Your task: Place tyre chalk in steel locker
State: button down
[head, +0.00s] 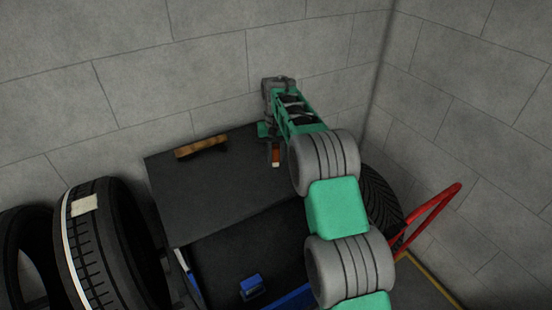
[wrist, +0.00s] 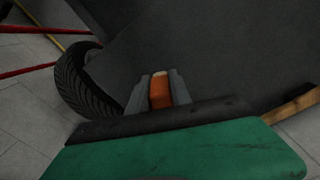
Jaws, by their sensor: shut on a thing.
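The tyre chalk, an orange-brown stick with a pale tip, is in my gripper (head: 274,148) in the head view. In the wrist view the orange stick (wrist: 160,92) sits between the two grey fingers (wrist: 158,88). My gripper is shut on it and points down in front of a dark grey panel (head: 215,205). A dark box with blue edges, which looks like the steel locker (head: 292,300), lies below the panel. Its interior is dark and partly hidden by my arm. I cannot tell whether the panel is its raised lid.
A wooden bar (head: 202,147) is at the panel's upper edge. A blue object (head: 252,286) lies in the dark space below. Tyres (head: 95,245) stand at left; another tyre (head: 380,205) and a red tubular frame (head: 432,218) are at right. Block walls stand close behind.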

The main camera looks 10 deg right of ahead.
aim_at(278, 164)
jog(key=shift+w+d+f+p, duration=0.3)
jog(key=shift+w+f, duration=0.15)
jog(key=shift+f, duration=0.2)
jog(key=shift+w+d+f+p, duration=0.2)
jog(key=shift+w+d+f, duration=0.15)
jog(key=shift+f, duration=0.25)
notch_tip(278, 164, down, 2)
jog(key=shift+f+p, duration=0.25)
jog(key=shift+p, duration=0.5)
jog(key=shift+f+b, duration=0.4)
jog(key=c, duration=1.2)
grip_release()
jog(key=shift+o, duration=0.2)
jog(key=shift+r, duration=0.15)
